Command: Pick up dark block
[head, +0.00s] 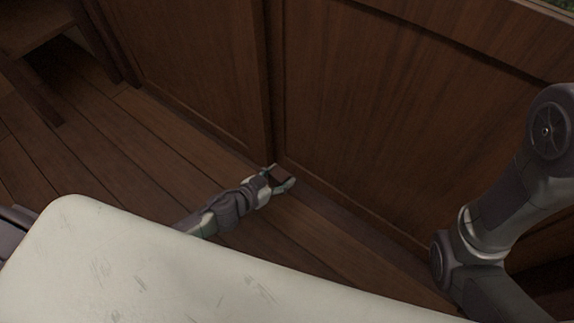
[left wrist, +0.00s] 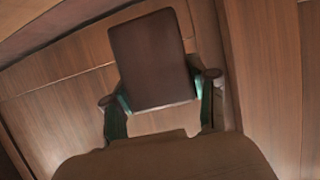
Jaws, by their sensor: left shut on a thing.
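The dark block (left wrist: 152,62) is a dark brown, flat-faced piece, seen large between the fingers in the left wrist view. In the head view the dark block (head: 280,175) shows small at the end of my left arm, close to the wooden wall. My left gripper (head: 282,178) is shut on it, with one finger on each side; the gripper also shows in the left wrist view (left wrist: 160,97). The block looks slightly tilted in the wrist view. I cannot tell whether it touches the floor. The right arm shows at the right, but its gripper is out of view.
A panelled dark wooden wall (head: 400,110) rises right behind the left gripper. Plank flooring (head: 130,150) runs along it, clear at the left. A wooden piece of furniture (head: 35,30) stands at the upper left. A pale, scuffed surface fills the lower foreground.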

